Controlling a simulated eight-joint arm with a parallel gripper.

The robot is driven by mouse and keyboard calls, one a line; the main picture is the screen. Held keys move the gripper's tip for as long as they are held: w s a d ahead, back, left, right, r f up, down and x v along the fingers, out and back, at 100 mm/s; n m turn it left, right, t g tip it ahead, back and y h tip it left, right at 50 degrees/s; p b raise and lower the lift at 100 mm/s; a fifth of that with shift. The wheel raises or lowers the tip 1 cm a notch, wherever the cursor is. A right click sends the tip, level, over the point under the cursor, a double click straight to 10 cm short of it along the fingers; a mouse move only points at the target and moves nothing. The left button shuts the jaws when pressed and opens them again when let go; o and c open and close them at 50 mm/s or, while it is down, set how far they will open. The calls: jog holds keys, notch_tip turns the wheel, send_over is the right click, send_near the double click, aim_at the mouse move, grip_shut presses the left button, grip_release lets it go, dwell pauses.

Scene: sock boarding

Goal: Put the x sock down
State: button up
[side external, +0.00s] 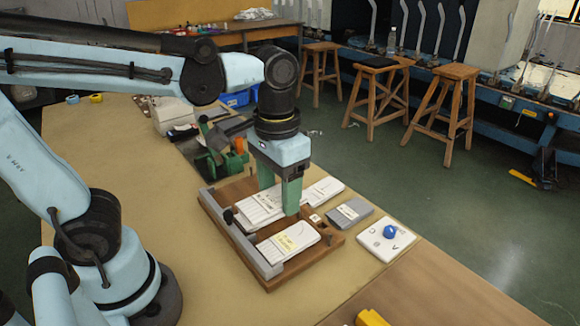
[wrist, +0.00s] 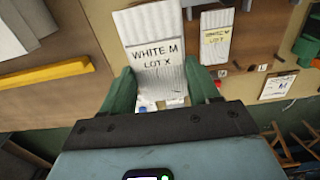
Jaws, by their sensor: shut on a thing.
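The x sock (wrist: 155,50) is white and flat, with "WHITE M LOT X" printed on it, and lies between my two green fingers in the wrist view. My gripper (side external: 280,200) is shut on it, over the wooden tray (side external: 272,284) in the side view. There a white sock (side external: 258,208) lies by the fingers; they partly hide it. I cannot tell whether the held sock touches the tray. A second white sock with a yellow label (side external: 288,242) lies on the front part of the tray.
A grey flat box (side external: 350,213) and a white plate with a blue knob (side external: 386,240) lie right of the tray. A grey bar (side external: 243,246) runs along its left side. A yellow object (side external: 370,318) is at the front edge. Bare tabletop lies left.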

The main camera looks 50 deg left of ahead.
jog(key=w+a+f, duration=0.1)
jog(key=a+f, duration=0.1)
jog(key=a, duration=0.1)
jog(key=w+a+f, duration=0.1)
jog(key=a+f, duration=0.1)
jog(key=a, duration=0.2)
jog(key=w+a+f, duration=0.2)
jog(key=a+f, duration=0.1)
jog(key=shift+a+f, duration=0.1)
jog(key=shift+a, duration=0.25)
jog(key=shift+f, duration=1.95)
jog(key=shift+f, duration=0.1)
jog(key=o, duration=1)
notch_tip(320, 180, up, 12)
jog(key=shift+s+d+f+t, duration=0.35)
jog(key=shift+d+t, duration=0.5)
jog(key=shift+t, duration=0.35)
jog(key=shift+s+d+f+t, duration=0.25)
jog(key=shift+d+f+t, duration=0.15)
jog(key=shift+d+t, duration=0.6)
jog(key=shift+s+d+f+t, duration=0.35)
jog(key=shift+d+t, duration=0.3)
jog(key=shift+t, duration=0.75)
